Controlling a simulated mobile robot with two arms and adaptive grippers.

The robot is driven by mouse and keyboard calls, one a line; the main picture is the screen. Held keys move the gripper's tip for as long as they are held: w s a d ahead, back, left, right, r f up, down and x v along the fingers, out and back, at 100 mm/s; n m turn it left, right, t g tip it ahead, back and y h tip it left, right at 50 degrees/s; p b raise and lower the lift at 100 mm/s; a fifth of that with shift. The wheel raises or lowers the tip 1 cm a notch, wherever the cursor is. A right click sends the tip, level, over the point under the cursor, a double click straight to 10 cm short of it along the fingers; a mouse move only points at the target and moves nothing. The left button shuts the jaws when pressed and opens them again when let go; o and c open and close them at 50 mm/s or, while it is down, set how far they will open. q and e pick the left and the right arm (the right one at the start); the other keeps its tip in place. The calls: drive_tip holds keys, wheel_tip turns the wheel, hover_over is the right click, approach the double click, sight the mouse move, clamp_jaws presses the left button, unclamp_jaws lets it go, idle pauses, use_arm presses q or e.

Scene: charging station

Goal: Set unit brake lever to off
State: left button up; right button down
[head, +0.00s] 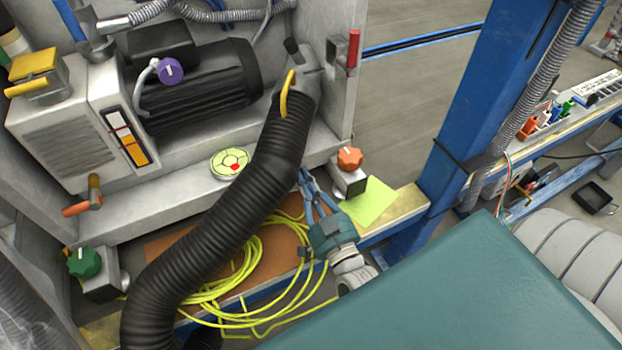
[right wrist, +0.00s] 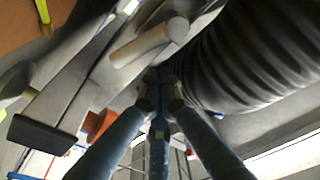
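I see no readable label for the unit brake lever. Lever-like parts in the head view are a red upright handle (head: 353,48) on the cabinet's right edge, a yellow handle (head: 33,72) at the upper left and an orange handle (head: 84,204) at the lower left. My right gripper (head: 307,187) has blue fingers pointing up beside the black hose, left of the orange knob (head: 349,158). In the right wrist view its fingertips (right wrist: 160,93) are near each other, with nothing clearly held; their opening is unclear. My left gripper is not in view.
A thick black ribbed hose (head: 235,185) crosses in front of the cabinet. Yellow cable (head: 215,285) lies coiled below it. A green knob (head: 84,262) is at the lower left. A blue post (head: 490,100) stands at the right. A black motor (head: 200,85) sits in the cabinet.

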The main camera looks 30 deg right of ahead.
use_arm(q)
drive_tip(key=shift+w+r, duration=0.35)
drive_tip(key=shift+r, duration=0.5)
use_arm(e)
drive_tip(key=shift+s+a+f, duration=0.15)
drive_tip(key=shift+a+f, duration=0.1)
drive_tip(key=shift+f, duration=0.5)
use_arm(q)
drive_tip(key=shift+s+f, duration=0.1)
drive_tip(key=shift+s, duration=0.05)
use_arm(e)
drive_tip(key=shift+f+m, duration=0.15)
drive_tip(key=shift+m, duration=0.15)
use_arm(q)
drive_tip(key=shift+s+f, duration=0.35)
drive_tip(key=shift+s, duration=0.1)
use_arm(e)
drive_tip(key=shift+d+f+m, duration=0.1)
drive_tip(key=shift+f+m, duration=0.05)
drive_tip(key=shift+m, duration=0.25)
drive_tip(key=shift+h, duration=0.4)
